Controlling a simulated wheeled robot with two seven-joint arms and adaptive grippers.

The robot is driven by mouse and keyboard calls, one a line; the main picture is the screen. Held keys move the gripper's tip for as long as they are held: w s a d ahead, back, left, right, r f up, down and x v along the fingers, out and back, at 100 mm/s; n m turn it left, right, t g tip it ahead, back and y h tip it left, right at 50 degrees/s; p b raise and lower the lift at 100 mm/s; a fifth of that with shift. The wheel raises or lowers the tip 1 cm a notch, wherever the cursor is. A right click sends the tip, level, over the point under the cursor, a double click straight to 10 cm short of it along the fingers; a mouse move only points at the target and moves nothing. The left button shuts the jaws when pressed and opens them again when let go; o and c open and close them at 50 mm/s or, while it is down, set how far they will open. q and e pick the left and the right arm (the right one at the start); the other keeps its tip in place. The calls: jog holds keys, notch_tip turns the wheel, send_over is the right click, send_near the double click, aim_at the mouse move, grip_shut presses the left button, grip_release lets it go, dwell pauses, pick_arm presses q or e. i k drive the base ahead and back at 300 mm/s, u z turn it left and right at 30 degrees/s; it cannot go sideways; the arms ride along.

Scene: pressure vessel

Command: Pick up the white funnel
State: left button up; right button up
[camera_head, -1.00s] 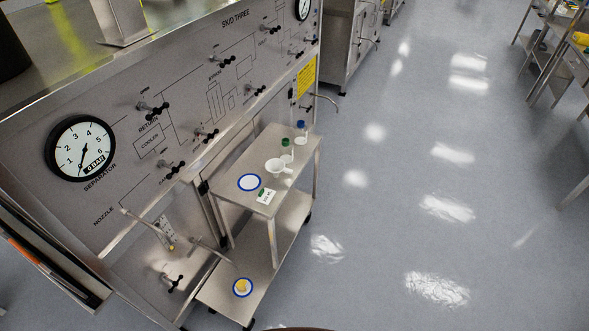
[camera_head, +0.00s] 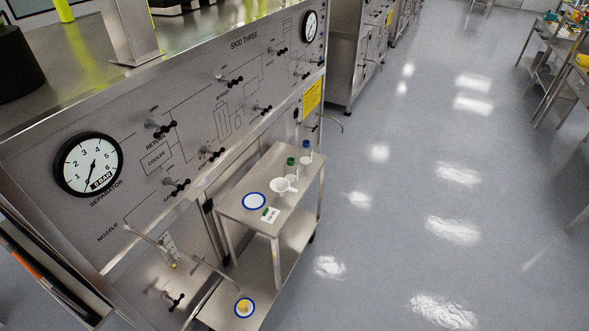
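The white funnel (camera_head: 282,185) lies on the top shelf of a small steel cart (camera_head: 236,213), near the middle of that shelf. A green-capped bottle (camera_head: 291,168) and a blue-capped bottle (camera_head: 306,152) stand just behind it. A white disc with a blue rim (camera_head: 254,201) and a small white label card (camera_head: 269,215) lie in front of it. Neither of my grippers shows in the head view.
A steel skid panel (camera_head: 190,110) with a gauge (camera_head: 89,164) and several black-handled valves runs along the cart's left side. A blue-rimmed disc with a yellow item (camera_head: 244,307) is on the cart's lower shelf. Open grey floor (camera_head: 400,230) lies to the right.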

aim_at(280, 185)
jog(key=z, duration=1.1)
jog(key=i, duration=4.75)
jog(key=u, duration=3.65)
